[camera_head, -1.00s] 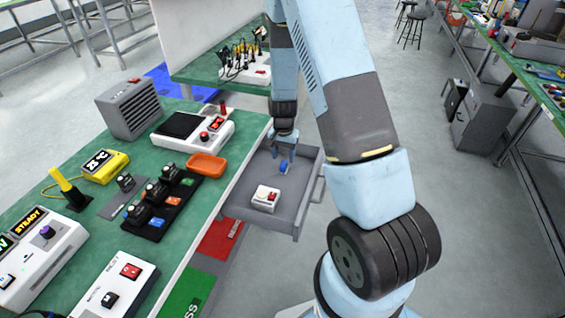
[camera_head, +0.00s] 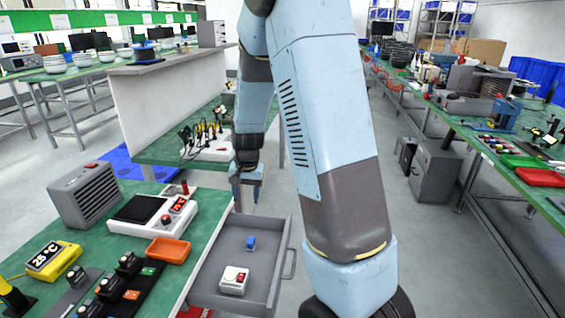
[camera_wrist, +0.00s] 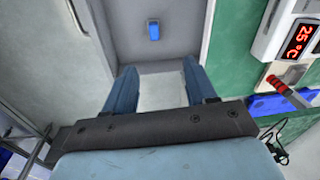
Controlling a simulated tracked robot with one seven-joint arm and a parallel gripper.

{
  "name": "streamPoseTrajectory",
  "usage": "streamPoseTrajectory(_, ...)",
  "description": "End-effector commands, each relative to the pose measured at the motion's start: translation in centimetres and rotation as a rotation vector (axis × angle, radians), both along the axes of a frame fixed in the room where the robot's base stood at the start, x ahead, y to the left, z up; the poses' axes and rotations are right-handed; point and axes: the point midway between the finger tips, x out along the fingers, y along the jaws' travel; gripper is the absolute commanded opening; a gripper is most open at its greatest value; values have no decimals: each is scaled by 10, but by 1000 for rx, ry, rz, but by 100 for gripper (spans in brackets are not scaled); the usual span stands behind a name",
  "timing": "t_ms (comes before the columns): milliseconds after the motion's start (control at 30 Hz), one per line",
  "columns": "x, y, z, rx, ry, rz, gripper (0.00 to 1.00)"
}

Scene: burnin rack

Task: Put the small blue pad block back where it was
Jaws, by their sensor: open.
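The small blue pad block (camera_head: 251,242) lies on the floor of an open grey drawer (camera_head: 212,270), toward its far side. It also shows in the wrist view (camera_wrist: 154,30), beyond my fingertips and apart from them. My gripper (camera_head: 247,193) is open and empty, raised above the far end of the drawer. In the wrist view its two blue fingers (camera_wrist: 158,78) are spread with nothing between them.
A white box with a red switch (camera_head: 234,280) sits in the drawer near the block. On the green bench to the left are an orange tray (camera_head: 168,250), a white device with a red display (camera_head: 153,214), a grey heater-like box (camera_head: 86,196) and a yellow meter (camera_head: 54,261).

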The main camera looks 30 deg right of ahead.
Motion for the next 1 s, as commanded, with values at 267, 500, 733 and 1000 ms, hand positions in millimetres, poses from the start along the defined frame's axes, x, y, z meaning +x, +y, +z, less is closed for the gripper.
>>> streamPoseTrajectory(267, -36, 2, 83, 13, -92, 106, 56)
streamPoseTrajectory(500, -77, 1, 142, 1, -168, 196, 56)
streamPoseTrajectory(733, -123, -1, 187, -30, -239, 281, 56)
streamPoseTrajectory(1000, -182, -3, 227, -89, -319, 374, 56)
